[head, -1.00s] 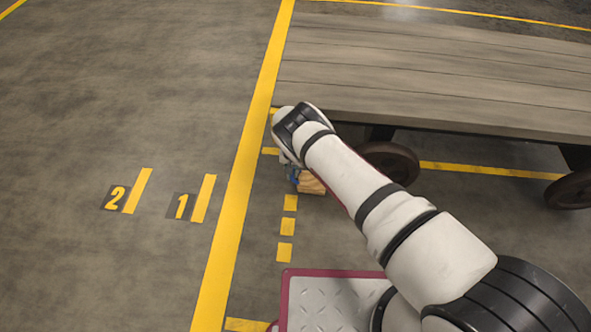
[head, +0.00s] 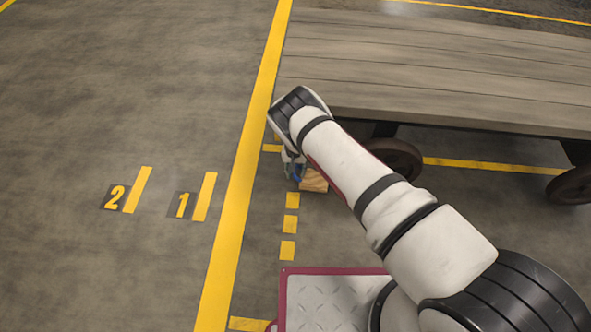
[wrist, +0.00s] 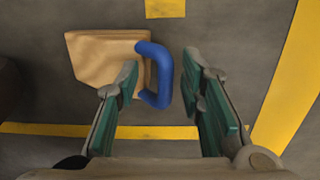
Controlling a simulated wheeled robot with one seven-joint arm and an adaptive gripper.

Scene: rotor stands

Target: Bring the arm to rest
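My gripper (wrist: 162,78) is open, its two green-padded fingers apart and pointing at the floor. A wooden block (wrist: 100,58) with a blue handle (wrist: 155,72) shows at the upper left of the wrist view. The handle appears between the fingertips, nearer the left finger, which overlaps the block's edge in the picture. I see no grip on it, and the height between them is hard to tell. In the head view the block (head: 315,181) is on the floor beside the cart, partly hidden by my arm and gripper (head: 293,168).
A long wooden-decked cart (head: 450,80) with dark wheels (head: 397,158) stands at the right, close beside my arm. A yellow floor line (head: 240,175) runs left of the block. The floor with markings 2 (head: 115,197) and 1 (head: 182,205) is clear.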

